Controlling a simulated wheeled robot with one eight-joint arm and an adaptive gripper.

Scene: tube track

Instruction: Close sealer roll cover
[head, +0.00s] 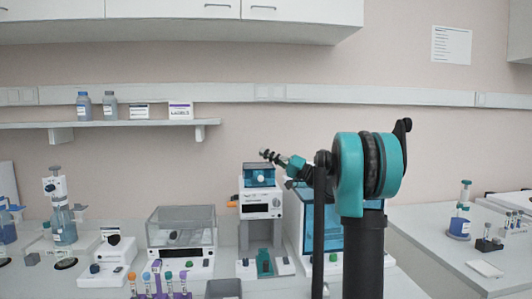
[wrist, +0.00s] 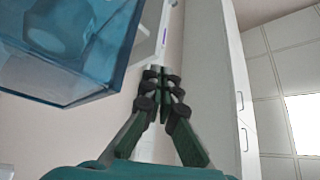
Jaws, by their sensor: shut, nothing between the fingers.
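The sealer (head: 262,207) is a white benchtop unit with a small display and a knob, in the middle of the head view. Its blue translucent roll cover (head: 259,176) sits on top; I cannot tell how far open it is. My gripper (head: 267,155) is just above the cover's top right, fingers pointing left, apart from it as far as I can see. In the wrist view its dark fingers (wrist: 161,74) are together, with nothing between them. A large blue translucent box (wrist: 75,50) fills the upper left there; I cannot tell if it is the roll cover.
A cabinet with a blue window (head: 318,222) stands right of the sealer, partly behind my arm. A clear-lidded device (head: 181,228) stands to its left. Tubes in a rack (head: 160,284) are in front. A wall shelf (head: 110,125) holds bottles and boxes.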

